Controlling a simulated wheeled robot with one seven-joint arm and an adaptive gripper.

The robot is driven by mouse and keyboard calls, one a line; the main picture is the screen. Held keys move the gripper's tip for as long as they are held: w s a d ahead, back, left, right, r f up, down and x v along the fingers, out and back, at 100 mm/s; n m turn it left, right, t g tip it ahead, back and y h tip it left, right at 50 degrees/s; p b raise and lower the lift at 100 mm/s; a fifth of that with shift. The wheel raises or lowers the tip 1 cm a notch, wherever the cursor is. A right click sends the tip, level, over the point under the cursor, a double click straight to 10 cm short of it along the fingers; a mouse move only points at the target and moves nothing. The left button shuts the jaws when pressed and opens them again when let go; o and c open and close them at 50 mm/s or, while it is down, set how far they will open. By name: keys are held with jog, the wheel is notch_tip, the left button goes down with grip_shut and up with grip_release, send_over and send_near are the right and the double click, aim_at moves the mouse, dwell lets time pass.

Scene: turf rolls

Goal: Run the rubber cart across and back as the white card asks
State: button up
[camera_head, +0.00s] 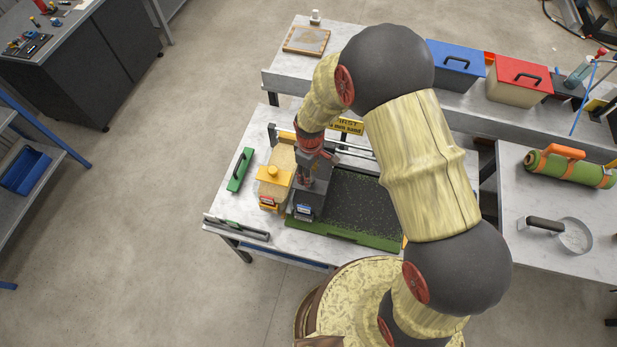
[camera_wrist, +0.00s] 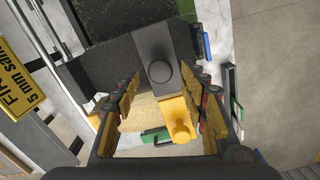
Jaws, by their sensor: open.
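The dark grey cart (camera_head: 307,197), taken as the rubber cart, stands at the left end of a dark, speckled turf bed (camera_head: 360,205) with green edges. The wrist view shows its black knob (camera_wrist: 160,71). A sand-filled cart (camera_head: 276,187) with a yellow bar and knob stands just left of it; its yellow knob (camera_wrist: 178,127) also shows in the wrist view. My gripper (camera_wrist: 163,100) is open and empty above the carts, its fingers spread either side of the knobs' line. A yellow card (camera_wrist: 18,80) partly reads "5 mm sand". I make out no white card.
A green handled bar (camera_head: 240,170) lies left of the carts, and a rail (camera_head: 236,227) runs along the left front. Behind are a blue-lidded bin (camera_head: 455,65) and a red-lidded bin (camera_head: 520,78).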

aim_at(313, 180)
jog(key=shift+f, duration=2.25)
jog(key=shift+s+d, duration=0.1)
grip_shut()
